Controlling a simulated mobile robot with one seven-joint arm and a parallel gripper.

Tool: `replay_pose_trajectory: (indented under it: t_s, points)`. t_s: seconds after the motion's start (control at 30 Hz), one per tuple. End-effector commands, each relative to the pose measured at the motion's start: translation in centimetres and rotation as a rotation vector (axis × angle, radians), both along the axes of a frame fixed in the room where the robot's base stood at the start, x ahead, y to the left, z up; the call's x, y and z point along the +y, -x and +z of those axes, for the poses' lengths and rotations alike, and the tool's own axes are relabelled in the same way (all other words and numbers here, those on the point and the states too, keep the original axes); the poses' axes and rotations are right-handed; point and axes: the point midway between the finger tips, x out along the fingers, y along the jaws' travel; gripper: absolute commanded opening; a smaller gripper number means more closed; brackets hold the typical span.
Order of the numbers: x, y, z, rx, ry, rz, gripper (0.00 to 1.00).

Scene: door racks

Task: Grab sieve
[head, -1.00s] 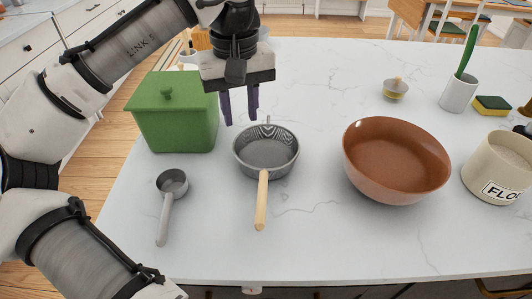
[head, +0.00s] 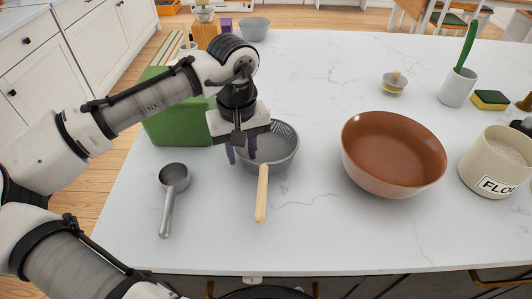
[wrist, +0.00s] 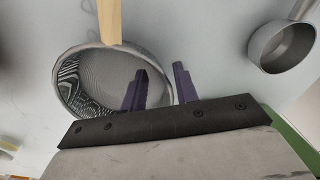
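The sieve (head: 284,152) is a round grey mesh bowl with a pale wooden handle (head: 262,192) pointing to the near edge of the counter. It rests on the white counter. My gripper (head: 241,152) is over the sieve's left side, its purple fingers pointing down and apart. In the wrist view the sieve (wrist: 85,85) lies below, with one finger over the bowl and the other outside its rim; my gripper (wrist: 160,85) is open with the rim line between the fingers. Whether the fingers touch the rim cannot be told. My gripper hides part of the bowl.
The counter in front of the sieve is clear.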

Motion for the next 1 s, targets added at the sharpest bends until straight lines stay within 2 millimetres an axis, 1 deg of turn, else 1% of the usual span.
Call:
replay_pose_trajectory:
  t_s: [0.13,0.37,0.8,0.93,1.0]
  points:
    - [0.0,0.0,0.0,0.000,0.000,0.000,0.30]
    - [0.0,0.0,0.0,0.000,0.000,0.001,0.00]
    - [0.1,0.0,0.1,0.002,-0.002,0.001,0.00]
    - [0.1,0.0,0.7,0.000,-0.003,0.002,0.00]
    - [0.1,-0.1,1.5,-0.001,-0.003,0.003,0.00]
